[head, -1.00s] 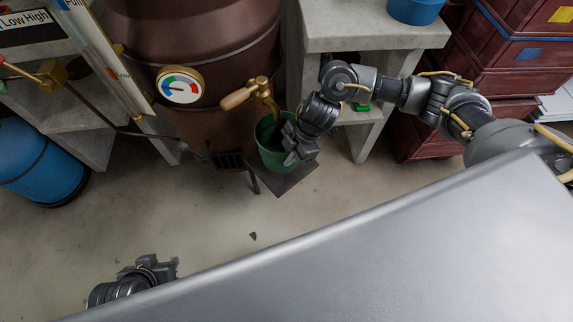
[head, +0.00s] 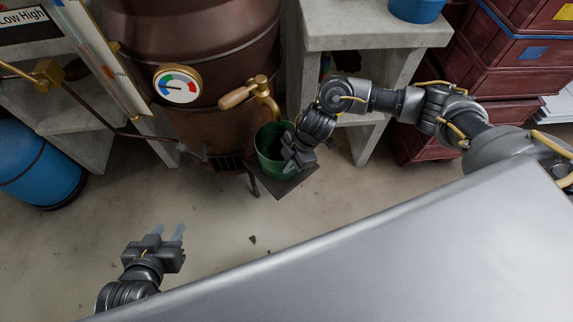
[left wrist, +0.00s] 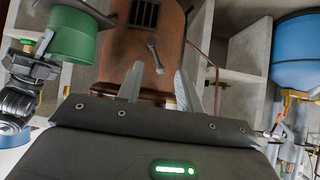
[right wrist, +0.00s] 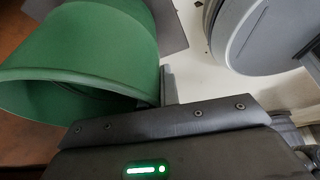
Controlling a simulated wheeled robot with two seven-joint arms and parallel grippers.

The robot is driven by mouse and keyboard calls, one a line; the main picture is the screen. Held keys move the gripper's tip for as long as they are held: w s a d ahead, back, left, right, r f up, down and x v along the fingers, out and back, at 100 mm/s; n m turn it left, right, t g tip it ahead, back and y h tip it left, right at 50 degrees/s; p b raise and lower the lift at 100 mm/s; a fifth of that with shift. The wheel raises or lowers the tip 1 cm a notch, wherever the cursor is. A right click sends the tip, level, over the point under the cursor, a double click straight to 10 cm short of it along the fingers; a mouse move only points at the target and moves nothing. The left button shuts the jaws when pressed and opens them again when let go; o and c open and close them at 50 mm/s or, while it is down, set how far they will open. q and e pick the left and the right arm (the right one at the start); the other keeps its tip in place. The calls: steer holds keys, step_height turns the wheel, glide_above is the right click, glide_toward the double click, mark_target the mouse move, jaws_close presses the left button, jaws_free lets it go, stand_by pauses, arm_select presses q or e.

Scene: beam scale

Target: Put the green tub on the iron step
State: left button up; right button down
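The green tub (head: 268,158) stands upright over the iron step (head: 294,186), a dark plate at the foot of the brown boiler, below the brass tap. My right gripper (head: 292,158) is at the tub's right rim. In the right wrist view the tub (right wrist: 95,45) fills the upper left; one finger (right wrist: 168,85) lies outside its wall and the other is hidden, apparently inside. The left wrist view shows the tub (left wrist: 75,35) with its base at or very near the plate; contact is unclear. My left gripper (head: 167,232) is open and empty, low at the left.
The brass tap (head: 262,90) with a wooden handle is close above the tub. The boiler (head: 200,40) carries a gauge. A concrete bench (head: 370,38) and dark red crates (head: 500,80) stand to the right, a blue tank (head: 35,165) to the left. The floor between is mostly clear.

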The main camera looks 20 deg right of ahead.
steer(key=c, duration=2)
jaws_free()
steer(key=shift+f, duration=0.15)
steer(key=shift+c, duration=0.2)
steer(key=o, duration=0.4)
